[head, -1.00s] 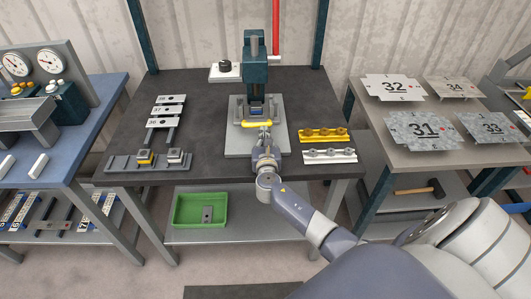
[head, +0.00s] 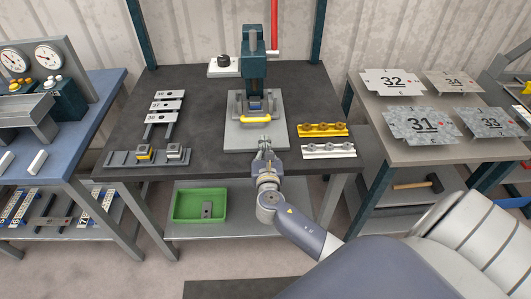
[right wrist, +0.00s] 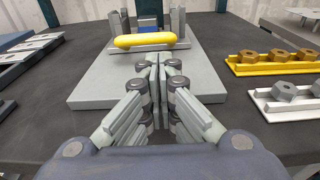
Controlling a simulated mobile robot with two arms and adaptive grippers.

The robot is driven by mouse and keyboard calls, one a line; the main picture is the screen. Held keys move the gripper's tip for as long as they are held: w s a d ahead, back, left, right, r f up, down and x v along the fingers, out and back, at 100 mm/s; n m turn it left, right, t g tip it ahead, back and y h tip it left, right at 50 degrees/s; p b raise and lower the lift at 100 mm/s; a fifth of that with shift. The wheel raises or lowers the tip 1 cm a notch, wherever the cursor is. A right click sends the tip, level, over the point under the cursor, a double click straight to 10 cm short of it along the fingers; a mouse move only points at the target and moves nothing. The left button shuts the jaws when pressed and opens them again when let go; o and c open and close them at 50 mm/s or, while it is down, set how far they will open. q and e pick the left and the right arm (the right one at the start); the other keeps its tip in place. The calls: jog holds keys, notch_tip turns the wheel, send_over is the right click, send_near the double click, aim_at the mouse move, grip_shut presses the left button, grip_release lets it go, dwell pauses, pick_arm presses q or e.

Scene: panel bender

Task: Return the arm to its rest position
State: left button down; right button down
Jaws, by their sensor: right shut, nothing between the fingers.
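My right gripper (head: 265,142) is shut and empty, just off the front edge of the press's grey base plate (head: 240,138). In the right wrist view its fingers (right wrist: 157,65) are together, with the yellow bar (right wrist: 145,41) beyond them. In the head view the yellow bar (head: 255,119) lies across the front of the press (head: 253,66), apart from the fingers. My right arm (head: 300,228) reaches in from the lower right over the table's front edge. My left gripper is not in view.
A yellow rail (head: 323,130) and a white rail (head: 328,151) with hex pieces lie right of the gripper. A stand with blocks (head: 148,158) sits at left. A green bin (head: 200,206) is on the lower shelf. The right table holds numbered plates (head: 393,82).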

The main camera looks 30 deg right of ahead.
jog(key=shift+v, duration=1.75)
jog(key=s+a+f+m+g+y, duration=0.1)
jog(key=s+f+m+g, duration=0.2)
jog(key=s+m, duration=0.4)
jog(key=s+a+f+m+g+y, duration=0.1)
jog(key=s+f+m+g, duration=0.2)
jog(key=s+m, duration=0.45)
jog(key=s+a+m+g+y, duration=0.5)
jog(key=s+a+m+y, duration=0.2)
jog(key=s+a+m, duration=0.6)
notch_tip(320, 180, down, 24)
jog(key=d, duration=0.1)
jog(key=s+d+f+g, duration=0.2)
jog(key=s+d+f, duration=0.1)
jog(key=s+f, duration=1.5)
jog(key=shift+d, duration=0.2)
